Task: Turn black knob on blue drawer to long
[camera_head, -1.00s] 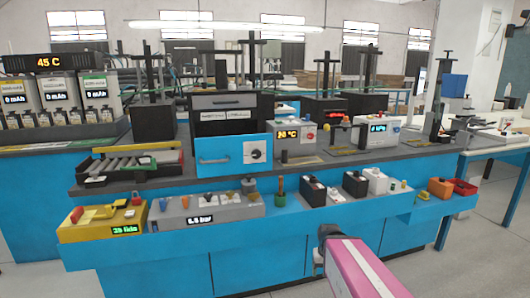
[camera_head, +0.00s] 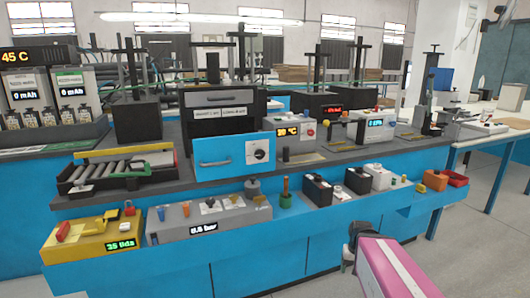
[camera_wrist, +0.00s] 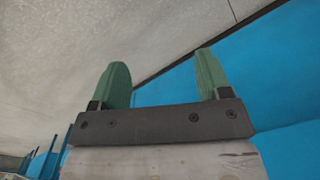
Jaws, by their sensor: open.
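The blue drawer (camera_head: 218,158) is the front of a dark cabinet unit on the bench, with a silver handle on its left. The black knob (camera_head: 259,155) sits on a white plate at the drawer's right side. The plate's markings are too small to read. My gripper (camera_head: 346,264) is low in front of the bench, below and right of the drawer, well apart from it. In the wrist view my gripper (camera_wrist: 162,80) has two green fingers spread apart with nothing between them. The wrist view shows the floor and blue panels, not the knob.
A grey box (camera_head: 209,216) with a pressure display and a yellow box (camera_head: 92,238) stand on the lower blue ledge before the drawer. Black and white boxes line the ledge rightward. A battery tray (camera_head: 118,172) lies left of the drawer. Floor is free at right.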

